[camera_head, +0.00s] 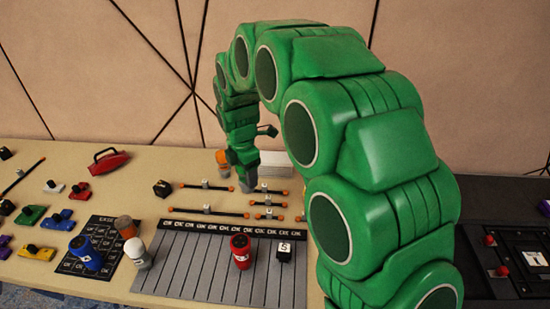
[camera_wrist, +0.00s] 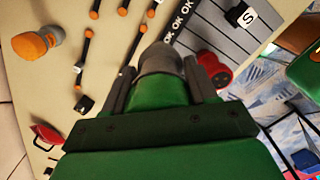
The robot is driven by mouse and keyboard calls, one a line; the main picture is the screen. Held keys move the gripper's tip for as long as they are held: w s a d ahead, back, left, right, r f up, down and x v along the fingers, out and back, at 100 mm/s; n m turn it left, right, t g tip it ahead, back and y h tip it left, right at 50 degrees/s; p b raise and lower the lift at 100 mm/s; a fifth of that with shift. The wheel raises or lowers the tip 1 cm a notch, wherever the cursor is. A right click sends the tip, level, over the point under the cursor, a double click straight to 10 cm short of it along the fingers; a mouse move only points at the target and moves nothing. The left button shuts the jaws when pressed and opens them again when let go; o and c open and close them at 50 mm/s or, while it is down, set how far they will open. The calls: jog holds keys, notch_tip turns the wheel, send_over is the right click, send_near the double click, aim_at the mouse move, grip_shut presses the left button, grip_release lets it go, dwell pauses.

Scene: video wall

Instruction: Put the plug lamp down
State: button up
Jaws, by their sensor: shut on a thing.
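My gripper (camera_wrist: 162,78) is shut on a plug lamp (camera_wrist: 163,95) with a green body and a rounded grey end. In the wrist view the lamp sits between the two dark fingers, grey end pointing away from me. In the head view my gripper (camera_head: 243,168) points down over the back part of the beige table (camera_head: 110,184), and the lamp is small and partly hidden there. I cannot tell whether its end touches the table. A grey mat with slots and an OK strip (camera_head: 205,262) lies in front of my gripper.
An orange lamp (camera_head: 222,158) stands close beside my gripper. Black rods with orange ends (camera_head: 208,187) lie around it. A red lamp (camera_head: 240,250) and a black S cube (camera_head: 285,250) stand on the mat. Blue (camera_head: 84,250) and white (camera_head: 137,252) lamps stand left.

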jog(key=w+d+r+m, duration=0.2)
jog(key=w+d+m, duration=0.1)
jog(key=w+d, duration=0.3)
jog(key=w+d+r+m, duration=0.1)
jog(key=w+d+m, duration=0.25)
jog(key=w, duration=0.45)
send_over(275, 157)
notch_tip(275, 157, down, 9)
jog(key=shift+s, duration=0.25)
jog(key=shift+w+d+f, duration=0.1)
jog(key=shift+f, duration=0.05)
jog(key=shift+w+f, duration=0.2)
jog(key=shift+f, duration=1.5)
jog(key=o, duration=1.1)
jog(key=shift+f, duration=0.1)
